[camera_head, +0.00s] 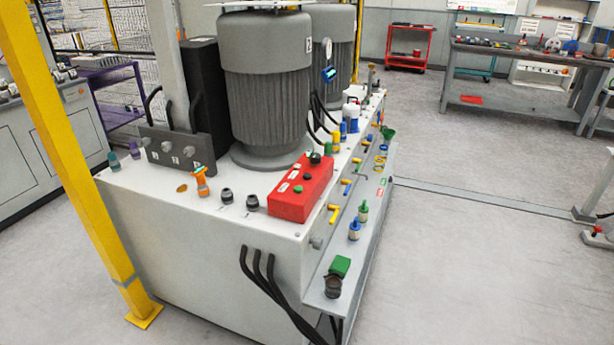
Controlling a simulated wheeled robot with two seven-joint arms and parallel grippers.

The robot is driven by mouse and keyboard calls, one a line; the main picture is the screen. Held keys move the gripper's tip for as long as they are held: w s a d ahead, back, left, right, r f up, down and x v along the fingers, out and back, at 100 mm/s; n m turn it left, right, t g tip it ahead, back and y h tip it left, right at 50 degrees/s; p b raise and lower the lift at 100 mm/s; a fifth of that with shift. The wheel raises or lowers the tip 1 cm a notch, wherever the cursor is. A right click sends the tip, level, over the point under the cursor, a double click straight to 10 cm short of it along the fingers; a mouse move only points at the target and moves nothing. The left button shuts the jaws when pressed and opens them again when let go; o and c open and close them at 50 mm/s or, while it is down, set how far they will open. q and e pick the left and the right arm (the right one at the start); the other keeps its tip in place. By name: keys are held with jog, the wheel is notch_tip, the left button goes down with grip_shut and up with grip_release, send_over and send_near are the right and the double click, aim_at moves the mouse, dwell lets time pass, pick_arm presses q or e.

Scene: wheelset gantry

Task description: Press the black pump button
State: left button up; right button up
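A red control box (289,207) sits on the white top of the pump cabinet (215,228), near its front right edge. A round black button (315,158) stands at the far end of the box. Two dark knobs, one at the left (227,195) and one at the right (252,202), stand on the cabinet top left of the box. Neither of my grippers shows in the head view, and nothing touches the box.
A large grey motor (268,95) stands behind the box, with a second one (333,40) beyond. A yellow post (75,150) rises at the left. Yellow handles and small bottles line the cabinet's right side. Black hoses (268,280) hang in front. The floor at right is clear.

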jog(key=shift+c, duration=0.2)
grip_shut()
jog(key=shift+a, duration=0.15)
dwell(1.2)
